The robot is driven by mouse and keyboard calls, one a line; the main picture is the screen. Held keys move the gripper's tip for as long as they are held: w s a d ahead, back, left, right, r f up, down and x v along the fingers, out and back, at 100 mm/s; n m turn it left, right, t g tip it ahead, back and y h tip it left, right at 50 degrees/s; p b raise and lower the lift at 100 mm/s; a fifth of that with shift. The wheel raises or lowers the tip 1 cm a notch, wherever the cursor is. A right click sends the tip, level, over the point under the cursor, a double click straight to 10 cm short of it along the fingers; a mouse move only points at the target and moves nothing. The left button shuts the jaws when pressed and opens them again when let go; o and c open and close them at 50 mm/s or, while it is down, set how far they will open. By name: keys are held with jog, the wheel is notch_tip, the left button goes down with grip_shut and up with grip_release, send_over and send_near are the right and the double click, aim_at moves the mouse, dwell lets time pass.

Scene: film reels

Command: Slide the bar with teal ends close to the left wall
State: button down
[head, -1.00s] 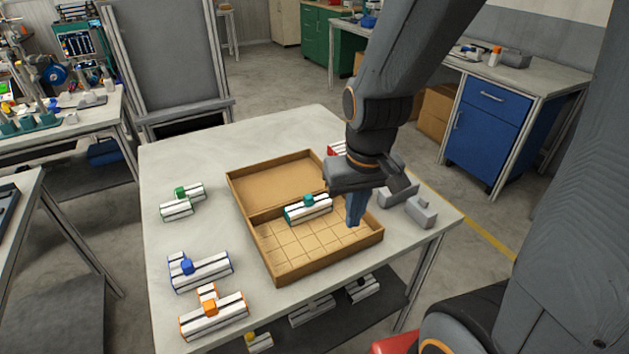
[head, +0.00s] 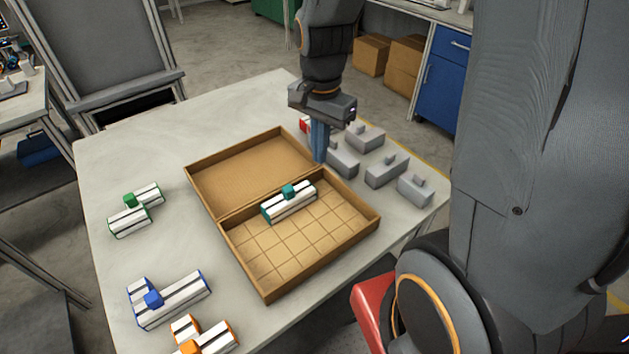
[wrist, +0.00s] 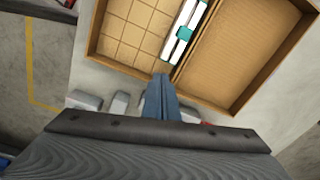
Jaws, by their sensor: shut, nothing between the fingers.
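The bar with teal ends (head: 289,201) is white with dark stripes and a teal knob on top. It lies in the gridded compartment of the wooden box (head: 323,262), along the divider, and also shows in the wrist view (wrist: 184,34). In the head view a gap shows between its left end and the box's left wall (head: 247,262). My gripper (head: 319,156) is shut and empty, its blue fingers pointing down by the right end of the divider, apart from the bar. The fingers show in the wrist view (wrist: 161,84), near the box's outer edge.
Several grey blocks (head: 387,170) stand right of the box, close to my gripper. A red-ended piece (head: 304,124) is partly hidden behind it. Green (head: 135,210), blue (head: 168,298) and orange (head: 203,338) pieces lie left of the box. The plain compartment (head: 248,172) is empty.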

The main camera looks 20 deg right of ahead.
jog(key=shift+w+a+f+m+p, duration=0.15)
jog(key=shift+w+f+m, duration=0.3)
jog(key=shift+f, duration=1.4)
jog(key=shift+w+d+f+m+p, duration=0.15)
jog(key=shift+f+m, duration=0.45)
jog(key=shift+f, duration=1.3)
jog(key=shift+w+a+f+m+p, duration=0.1)
jog(key=shift+w+f+m+p, duration=0.3)
jog(key=shift+f, duration=1.45)
